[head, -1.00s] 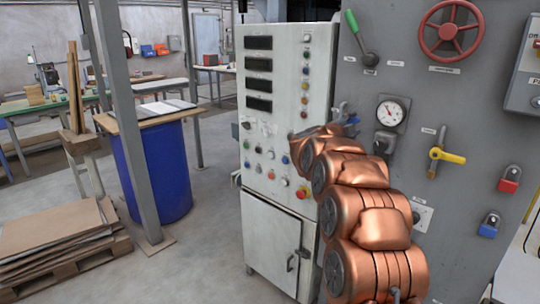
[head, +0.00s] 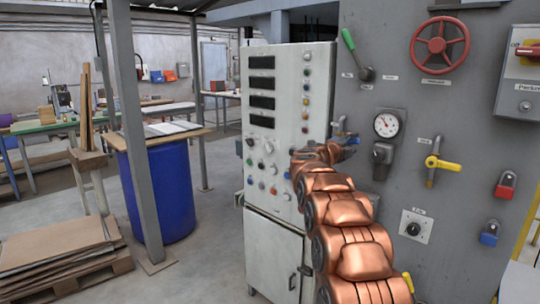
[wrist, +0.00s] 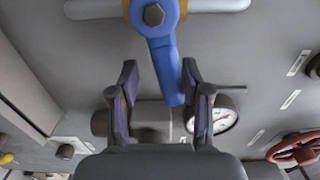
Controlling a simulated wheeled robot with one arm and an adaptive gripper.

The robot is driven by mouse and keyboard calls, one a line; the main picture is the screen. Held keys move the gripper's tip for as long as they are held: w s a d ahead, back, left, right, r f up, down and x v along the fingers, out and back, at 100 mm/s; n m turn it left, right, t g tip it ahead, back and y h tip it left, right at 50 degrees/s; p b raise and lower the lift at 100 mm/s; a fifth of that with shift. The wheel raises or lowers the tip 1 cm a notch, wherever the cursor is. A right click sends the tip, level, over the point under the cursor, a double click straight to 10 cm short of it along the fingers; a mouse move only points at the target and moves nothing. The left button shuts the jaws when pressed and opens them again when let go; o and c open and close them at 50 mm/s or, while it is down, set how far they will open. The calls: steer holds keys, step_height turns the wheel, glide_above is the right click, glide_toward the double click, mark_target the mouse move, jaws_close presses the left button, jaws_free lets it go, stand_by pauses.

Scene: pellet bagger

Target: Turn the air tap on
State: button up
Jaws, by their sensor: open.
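A tap with a blue lever (wrist: 162,55) on a brass-coloured body fills the top of the wrist view. Its lever hangs down between the two fingers of my gripper (wrist: 158,72), closer to the right finger. The fingers are open, one on each side of the lever; I cannot tell whether the right one touches it. In the head view my gripper (head: 347,141) is at the panel, left of and below the gauge, and mostly hides this tap. A second tap with a yellow lever (head: 443,163) is to the right on the panel. The labels are too small to read.
A pressure gauge (head: 387,124), a red handwheel (head: 440,45), a green-handled lever (head: 355,52), a dial (head: 415,226) and red (head: 505,185) and blue (head: 489,234) padlocks are on the grey panel. A control cabinet (head: 275,130) stands left of my arm.

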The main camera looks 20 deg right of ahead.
steer(key=s+a+r+n+t+y, duration=0.1)
steer(key=a+r+n+t+y, duration=0.2)
steer(key=a, duration=0.6)
steer(key=s+a+r+n+t+y, duration=0.1)
steer(key=a+r+n+t+y, duration=0.15)
steer(key=a+n, duration=0.45)
steer(key=s+a+f+n+y, duration=0.2)
steer(key=a+n+y, duration=0.1)
steer(key=a, duration=0.4)
steer(key=s+a+f+n+y, duration=0.1)
steer(key=s+a+n+y, duration=0.1)
steer(key=a+n+y, duration=0.2)
steer(key=shift+s+a+f+t+y+p, duration=0.15)
steer(key=shift+a+f+t+y+p, duration=0.2)
steer(key=shift+a+y, duration=1.15)
steer(key=shift+a+h, duration=0.55)
